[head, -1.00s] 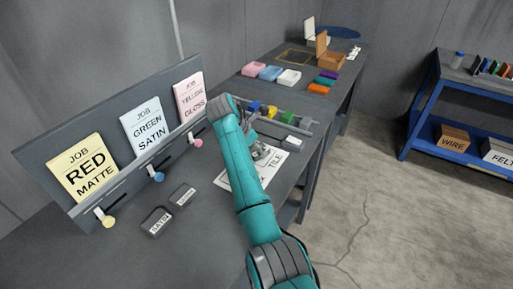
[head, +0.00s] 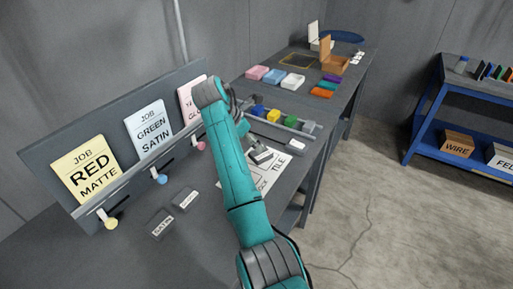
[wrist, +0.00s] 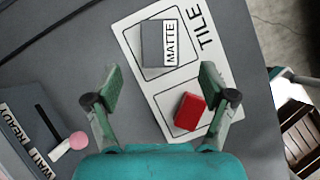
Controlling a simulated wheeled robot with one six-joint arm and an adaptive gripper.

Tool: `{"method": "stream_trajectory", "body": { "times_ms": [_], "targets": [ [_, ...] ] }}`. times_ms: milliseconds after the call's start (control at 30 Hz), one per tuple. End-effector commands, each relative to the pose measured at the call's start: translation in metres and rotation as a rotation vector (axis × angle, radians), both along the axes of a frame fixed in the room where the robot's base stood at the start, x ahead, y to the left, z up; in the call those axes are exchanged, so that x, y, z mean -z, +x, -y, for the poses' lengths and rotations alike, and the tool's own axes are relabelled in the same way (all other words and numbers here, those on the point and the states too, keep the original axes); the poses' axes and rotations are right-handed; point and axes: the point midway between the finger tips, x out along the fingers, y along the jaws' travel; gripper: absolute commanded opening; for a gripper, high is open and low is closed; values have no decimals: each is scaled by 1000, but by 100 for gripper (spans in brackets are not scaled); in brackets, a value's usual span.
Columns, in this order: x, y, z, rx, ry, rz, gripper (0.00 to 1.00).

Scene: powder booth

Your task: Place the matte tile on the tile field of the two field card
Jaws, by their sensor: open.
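The matte tile (wrist: 153,44), a dark grey block with a white MATTE label, lies on the upper outlined field beside the word TILE on the two field card (wrist: 150,88) in the wrist view. A red block (wrist: 189,112) sits in the card's other field. My gripper (wrist: 160,86) is open and empty above the card, its fingers apart from the tile and either side of the card's middle. In the head view the tile (head: 262,157) shows on the card (head: 272,176), partly covered by my arm.
The satin tile (head: 160,224) and another labelled tile (head: 184,200) lie on the bench at the left. A board with the red matte card (head: 84,166) and other job cards stands behind. A rack with coloured blocks (head: 273,115) is beyond the card.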

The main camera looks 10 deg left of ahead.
Motion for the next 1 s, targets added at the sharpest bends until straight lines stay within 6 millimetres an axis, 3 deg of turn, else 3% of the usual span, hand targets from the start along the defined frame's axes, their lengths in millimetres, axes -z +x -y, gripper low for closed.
{"method": "stream_trajectory", "body": {
  "times_ms": [100,333,1000],
  "targets": [
    [-18,-8,-8,-1,1,2,83],
    [-37,-16,-14,1,1,0,83],
    [-39,-17,-15,0,-1,-1,83]
  ]
}}
